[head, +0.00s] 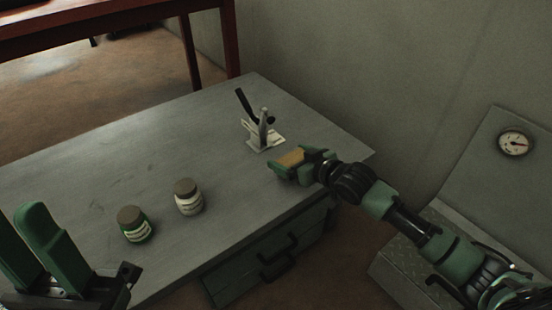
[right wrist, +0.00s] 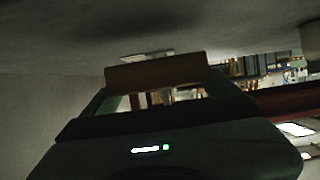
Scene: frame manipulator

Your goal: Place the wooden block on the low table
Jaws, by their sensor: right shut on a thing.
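The wooden block (head: 291,157) is a light brown piece held between the fingers of my right gripper (head: 302,165), near the right end of the grey low table (head: 110,177). In the right wrist view the block (right wrist: 156,72) spans the gap between the fingertips. I cannot tell whether it touches the tabletop. My left gripper (head: 40,245) is at the lower left of the head view, with its green fingers pointing up. Its fingers look apart, and no object shows between them.
A metal clamp with a black handle (head: 260,127) stands just behind the block. Two jars, one green (head: 135,225) and one white (head: 188,198), stand near the front edge. The table's left and middle are clear. A panel with a gauge (head: 515,142) is at right.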

